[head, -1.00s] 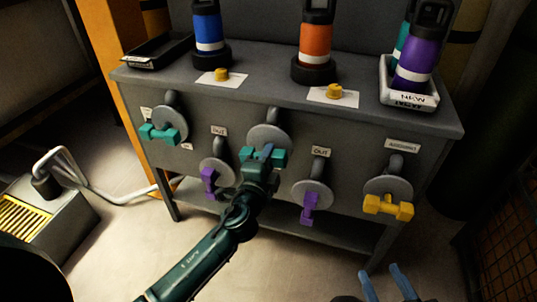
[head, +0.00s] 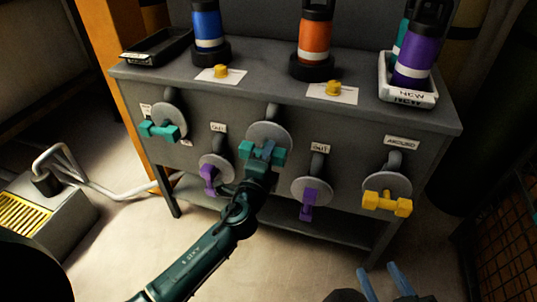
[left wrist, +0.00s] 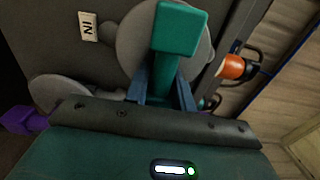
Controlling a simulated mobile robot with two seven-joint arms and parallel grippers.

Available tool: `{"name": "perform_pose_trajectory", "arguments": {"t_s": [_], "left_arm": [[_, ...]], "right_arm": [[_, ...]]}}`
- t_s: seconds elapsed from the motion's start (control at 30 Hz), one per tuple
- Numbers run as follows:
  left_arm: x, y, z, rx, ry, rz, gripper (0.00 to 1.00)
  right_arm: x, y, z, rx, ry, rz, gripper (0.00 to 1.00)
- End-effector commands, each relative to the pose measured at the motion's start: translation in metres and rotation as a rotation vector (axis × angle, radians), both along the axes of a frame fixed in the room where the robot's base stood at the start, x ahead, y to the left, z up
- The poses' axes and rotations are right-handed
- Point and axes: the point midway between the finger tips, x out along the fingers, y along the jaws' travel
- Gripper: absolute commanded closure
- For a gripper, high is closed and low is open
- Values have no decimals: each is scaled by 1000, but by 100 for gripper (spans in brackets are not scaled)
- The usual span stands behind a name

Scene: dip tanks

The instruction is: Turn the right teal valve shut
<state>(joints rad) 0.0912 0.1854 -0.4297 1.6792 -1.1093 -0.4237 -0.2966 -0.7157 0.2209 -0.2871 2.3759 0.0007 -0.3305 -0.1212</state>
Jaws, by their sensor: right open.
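The right teal valve (head: 277,153) is at the middle of the bench front, on a round grey disc below a bent pipe. Its teal handle lies roughly crosswise in the head view. My left gripper (head: 262,150) is at this handle, its blue fingers on either side of it. In the left wrist view the teal handle (left wrist: 178,30) stands between the fingers, which appear closed on it; the contact is partly hidden. The left teal valve (head: 160,131) is further left. My right gripper (head: 378,267) is open and empty at the bottom right, apart from the bench.
Purple valves (head: 208,178) and (head: 308,203) sit lower on either side, and a yellow valve (head: 386,203) is at right. The bench top (head: 265,80) carries bottles, a black tray (head: 157,50) and a white tray (head: 408,96). Open floor lies in front.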

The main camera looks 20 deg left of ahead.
Motion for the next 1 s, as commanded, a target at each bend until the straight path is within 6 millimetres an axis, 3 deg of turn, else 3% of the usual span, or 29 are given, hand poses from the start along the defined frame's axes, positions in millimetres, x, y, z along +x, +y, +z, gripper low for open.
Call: {"name": "perform_pose_trajectory", "arguments": {"t_s": [0.2, 0.57, 1.0], "left_arm": [[0, 0, 0, -2, 0, 0, 58], [-10, 0, 0, -4, 1, 0, 58], [-102, 4, -2, -4, 3, 0, 58]], "right_arm": [[0, 0, -1, 1, 1, 0, 58], [0, 0, 0, 0, 3, 0, 58], [0, 0, -2, 0, 1, -1, 58]]}}
